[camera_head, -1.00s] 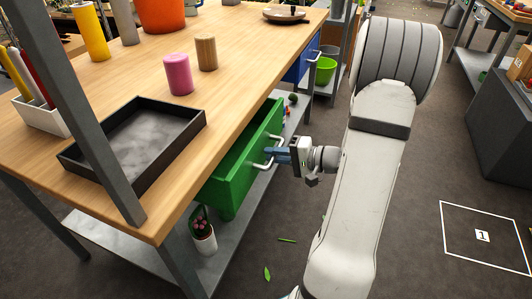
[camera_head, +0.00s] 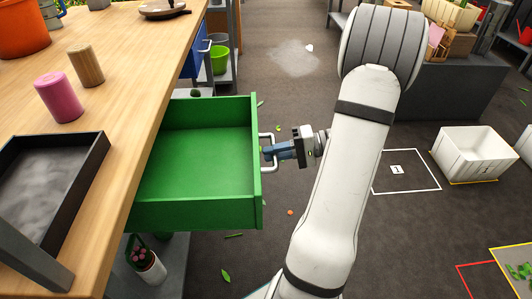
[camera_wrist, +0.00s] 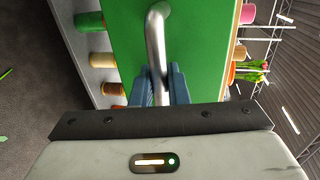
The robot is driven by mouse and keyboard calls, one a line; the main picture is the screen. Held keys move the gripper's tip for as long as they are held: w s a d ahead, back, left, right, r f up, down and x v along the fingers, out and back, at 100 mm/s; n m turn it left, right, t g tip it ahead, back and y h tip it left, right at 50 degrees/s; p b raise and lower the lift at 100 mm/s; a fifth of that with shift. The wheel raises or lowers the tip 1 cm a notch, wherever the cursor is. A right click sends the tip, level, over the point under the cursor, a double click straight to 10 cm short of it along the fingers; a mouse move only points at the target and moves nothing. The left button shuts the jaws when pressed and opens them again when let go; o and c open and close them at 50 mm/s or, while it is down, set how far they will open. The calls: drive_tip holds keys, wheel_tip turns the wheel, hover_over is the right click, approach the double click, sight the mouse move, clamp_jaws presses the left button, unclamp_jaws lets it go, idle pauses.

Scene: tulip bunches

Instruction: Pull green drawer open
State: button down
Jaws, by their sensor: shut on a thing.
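The green drawer (camera_head: 203,150) stands well out from under the wooden table, and its inside shows empty in the head view. Its metal handle (camera_head: 268,152) is on the front face, which also fills the middle of the wrist view (camera_wrist: 125,40). My gripper (camera_head: 270,152) is at the handle, with its blue fingers on either side of the bar. It is shut on the handle (camera_wrist: 157,35). The fingertips show close together around the bar in the wrist view.
The wooden table (camera_head: 112,135) carries a black tray (camera_head: 87,176), a pink cylinder (camera_head: 58,97) and a brown cylinder (camera_head: 86,64). A potted plant (camera_head: 148,266) stands below the drawer. A white crate (camera_head: 471,157) is on the floor at right. Floor around the handle is mostly clear.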

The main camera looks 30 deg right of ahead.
drive_tip(key=c, duration=1.5)
unclamp_jaws()
drive_tip(key=shift+w+a, duration=0.1)
drive_tip(key=shift+w, duration=0.1)
drive_tip(key=shift+d+r, duration=0.1)
drive_tip(key=shift+d, duration=0.1)
drive_tip(key=p+v, duration=0.2)
drive_tip(key=v, duration=0.5)
drive_tip(key=shift+s+d, duration=0.2)
